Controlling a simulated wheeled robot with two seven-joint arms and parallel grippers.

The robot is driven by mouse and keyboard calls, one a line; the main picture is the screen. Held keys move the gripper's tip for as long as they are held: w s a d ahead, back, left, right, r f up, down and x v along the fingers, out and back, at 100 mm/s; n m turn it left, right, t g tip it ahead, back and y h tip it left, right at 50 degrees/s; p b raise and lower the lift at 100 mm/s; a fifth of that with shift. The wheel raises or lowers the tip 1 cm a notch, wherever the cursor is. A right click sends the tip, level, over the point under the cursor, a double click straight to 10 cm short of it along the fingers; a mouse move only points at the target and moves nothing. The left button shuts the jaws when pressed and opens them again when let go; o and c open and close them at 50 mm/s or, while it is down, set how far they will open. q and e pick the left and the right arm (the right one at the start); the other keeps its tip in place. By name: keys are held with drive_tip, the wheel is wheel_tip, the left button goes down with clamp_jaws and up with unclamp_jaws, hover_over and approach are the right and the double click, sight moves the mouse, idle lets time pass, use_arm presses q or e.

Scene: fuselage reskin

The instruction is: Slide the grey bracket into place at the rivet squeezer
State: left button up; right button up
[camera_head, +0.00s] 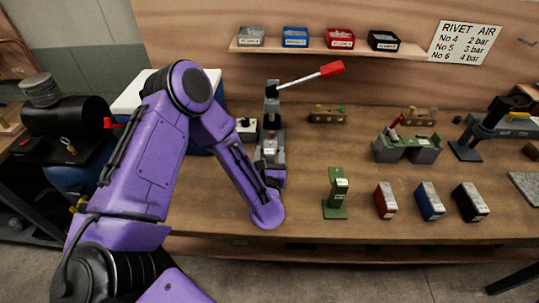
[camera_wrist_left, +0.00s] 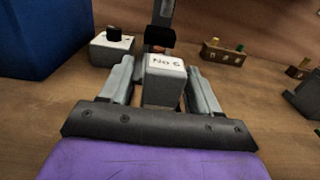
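The grey bracket (camera_wrist_left: 163,82) is a grey block with a white top marked "No 6". In the head view, my left gripper (camera_head: 271,168) points away from me at the rivet squeezer (camera_head: 272,105), a grey upright tool with a red-tipped lever. The bracket (camera_head: 270,150) shows small there, in front of the squeezer's post. Whether it touches the squeezer's seat cannot be told. My right gripper is in neither view.
A white box (camera_head: 247,129) with a black knob stands left of the squeezer. A green stand (camera_head: 337,195) and red (camera_head: 385,200), blue (camera_head: 429,202) and black (camera_head: 470,202) blocks stand to the right. A shelf (camera_head: 370,50) with bins hangs above. Bare bench lies between squeezer and green stand.

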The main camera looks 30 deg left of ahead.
use_arm(q)
drive_tip(key=shift+r, duration=0.25)
drive_tip(key=b+v, duration=0.5)
drive_tip(key=v, duration=0.6)
drive_tip(key=shift+s+d+f, duration=0.2)
drive_tip(key=shift+d, duration=0.1)
drive_tip(key=shift+s+d, duration=0.1)
drive_tip(key=shift+s, duration=0.1)
drive_tip(key=shift+r, duration=0.1)
drive_tip(key=shift+s, duration=0.1)
